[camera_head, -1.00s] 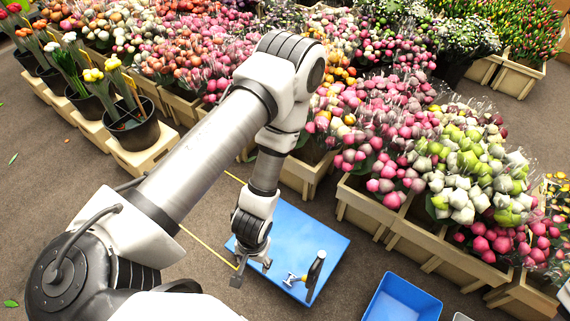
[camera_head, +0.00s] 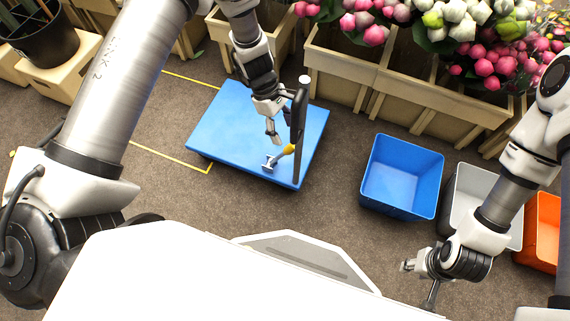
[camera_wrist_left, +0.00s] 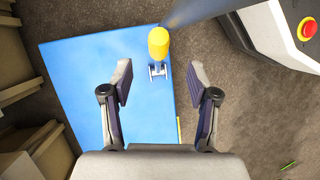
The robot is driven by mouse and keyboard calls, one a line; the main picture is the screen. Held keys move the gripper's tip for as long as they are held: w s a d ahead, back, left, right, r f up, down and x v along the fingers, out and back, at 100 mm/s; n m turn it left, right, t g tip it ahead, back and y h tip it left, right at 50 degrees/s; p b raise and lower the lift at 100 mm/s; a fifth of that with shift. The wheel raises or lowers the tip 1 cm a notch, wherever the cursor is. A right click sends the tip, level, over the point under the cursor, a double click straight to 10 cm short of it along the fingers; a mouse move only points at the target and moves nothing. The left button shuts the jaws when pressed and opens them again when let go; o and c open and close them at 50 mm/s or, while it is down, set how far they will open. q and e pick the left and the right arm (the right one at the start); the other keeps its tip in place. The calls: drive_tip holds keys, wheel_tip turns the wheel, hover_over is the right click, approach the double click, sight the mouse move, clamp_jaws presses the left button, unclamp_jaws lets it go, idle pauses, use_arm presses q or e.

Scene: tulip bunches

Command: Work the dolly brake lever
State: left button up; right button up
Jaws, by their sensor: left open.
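The blue dolly (camera_head: 225,115) lies on the floor left of centre in the head view. Its brake lever (camera_head: 289,149) has a yellow grip and a metal base on the deck, near the dolly's black upright handle (camera_head: 299,120). My left gripper (camera_head: 273,132) is above the deck, just behind the lever and left of the handle. My right gripper (camera_head: 420,279) is at the lower right, fingers apart and empty.
A blue bin (camera_head: 402,181), a grey bin (camera_head: 466,200) and an orange bin (camera_head: 543,228) stand to the right. Wooden flower crates (camera_head: 335,75) line the back. Yellow floor lines (camera_head: 165,157) border the dolly. A red button on a white housing (camera_wrist_left: 306,29) shows in the wrist view.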

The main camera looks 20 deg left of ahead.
sight(290, 148)
use_arm(q)
drive_tip(key=b+x, duration=0.3)
drive_tip(key=x, duration=0.4)
drive_tip(key=shift+w+f, duration=0.1)
drive_tip(key=shift+f, duration=0.3)
clamp_jaws()
